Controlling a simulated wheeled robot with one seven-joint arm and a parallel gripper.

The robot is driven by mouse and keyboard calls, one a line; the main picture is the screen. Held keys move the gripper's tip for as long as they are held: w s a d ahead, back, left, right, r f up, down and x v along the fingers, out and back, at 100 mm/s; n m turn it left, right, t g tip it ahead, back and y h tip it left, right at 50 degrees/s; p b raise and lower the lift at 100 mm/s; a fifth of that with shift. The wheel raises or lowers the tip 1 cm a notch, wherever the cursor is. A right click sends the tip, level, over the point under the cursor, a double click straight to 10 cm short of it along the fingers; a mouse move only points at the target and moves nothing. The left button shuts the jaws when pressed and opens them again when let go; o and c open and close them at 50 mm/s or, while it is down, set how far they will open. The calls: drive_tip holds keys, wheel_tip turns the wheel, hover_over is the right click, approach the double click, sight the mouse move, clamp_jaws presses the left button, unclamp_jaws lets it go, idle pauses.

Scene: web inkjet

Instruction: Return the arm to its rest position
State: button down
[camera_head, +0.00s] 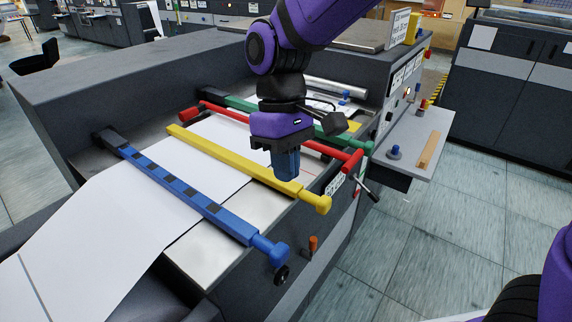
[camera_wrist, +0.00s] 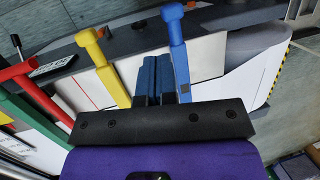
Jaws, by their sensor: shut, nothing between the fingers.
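My purple arm (camera_head: 310,35) reaches in from the top of the head view over a grey printing machine. My gripper (camera_head: 286,172) points down above the machine, near the yellow bar (camera_head: 240,166). Its blue fingers are together with nothing between them. In the wrist view my gripper (camera_wrist: 154,62) shows its two blue fingers side by side, between the yellow bar (camera_wrist: 105,70) and the blue bar (camera_wrist: 178,60). I cannot tell how far the fingertips are above the machine. The rest position itself is not marked in either view.
The blue bar (camera_head: 185,190), a red bar (camera_head: 325,149) and a green bar (camera_head: 240,104) also cross the machine. White paper (camera_head: 95,235) runs through it. A side shelf (camera_head: 420,130) holds a blue knob (camera_head: 395,152) and a wooden block (camera_head: 429,150). Tiled floor (camera_head: 470,220) is open at right.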

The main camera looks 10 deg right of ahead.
drive_tip(key=d+r+m+t+y, duration=0.1)
drive_tip(key=d+r+m+t, duration=0.45)
drive_tip(key=d, duration=0.75)
drive_tip(key=s+d+r+m+t, duration=0.1)
drive_tip(key=s+d+r+m, duration=0.1)
drive_tip(key=s+d, duration=0.2)
drive_tip(key=s+d+r+m+t, duration=0.1)
drive_tip(key=s+d+r+t, duration=0.1)
drive_tip(key=d, duration=0.7)
drive_tip(key=shift+s+d+r+m+h, duration=0.15)
drive_tip(key=shift+s+r+m+h, duration=0.2)
drive_tip(key=shift+s+r, duration=0.7)
